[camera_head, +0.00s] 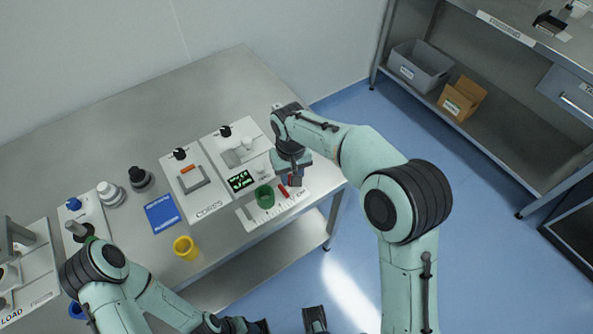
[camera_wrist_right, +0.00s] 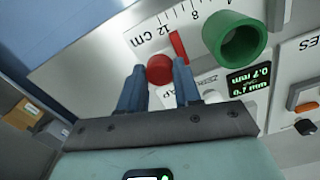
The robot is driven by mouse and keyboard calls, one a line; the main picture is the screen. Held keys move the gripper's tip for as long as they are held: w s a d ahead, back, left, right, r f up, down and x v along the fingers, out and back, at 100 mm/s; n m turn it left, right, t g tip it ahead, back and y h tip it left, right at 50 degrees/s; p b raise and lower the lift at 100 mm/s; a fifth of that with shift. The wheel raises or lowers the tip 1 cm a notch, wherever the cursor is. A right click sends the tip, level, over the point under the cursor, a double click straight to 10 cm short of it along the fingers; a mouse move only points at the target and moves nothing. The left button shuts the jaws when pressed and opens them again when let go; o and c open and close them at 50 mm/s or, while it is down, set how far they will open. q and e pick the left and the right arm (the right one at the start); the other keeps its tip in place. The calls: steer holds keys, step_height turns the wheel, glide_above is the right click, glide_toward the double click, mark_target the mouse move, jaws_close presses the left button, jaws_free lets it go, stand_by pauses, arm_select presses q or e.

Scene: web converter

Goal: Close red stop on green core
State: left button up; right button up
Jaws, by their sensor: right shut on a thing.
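A green core (camera_head: 265,196), a hollow ring, stands on the white ruler plate (camera_head: 247,222) at the table's front edge; it also shows in the right wrist view (camera_wrist_right: 235,40). A flat red stop (camera_head: 284,190) lies on the plate just right of it in the head view, apart from the core; the wrist view shows this red piece (camera_wrist_right: 179,47) too. My right gripper (camera_wrist_right: 160,85) is shut on a round red knob (camera_wrist_right: 160,69) beside the stop. Whether knob and stop are joined is unclear. My left gripper (camera_head: 287,322) is open and empty at the bottom edge, partly cut off.
A yellow ring (camera_head: 186,248) and a blue booklet (camera_head: 161,213) lie left of the plate. A lit green display (camera_head: 241,181) and white instrument panels stand behind the core. Bins stand on the far shelf.

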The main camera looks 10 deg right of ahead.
mark_target(286, 189)
steer(key=shift+s+a, duration=0.2)
steer(key=shift+a, duration=0.35)
steer(key=shift+s+a, duration=0.15)
steer(key=shift+a, duration=0.35)
steer(key=o, duration=0.8)
steer(key=shift+d, duration=0.1)
step_height(286, 189, up, 14)
steer(key=p, duration=0.2)
steer(key=shift+f, duration=0.25)
steer(key=shift+c, duration=0.3)
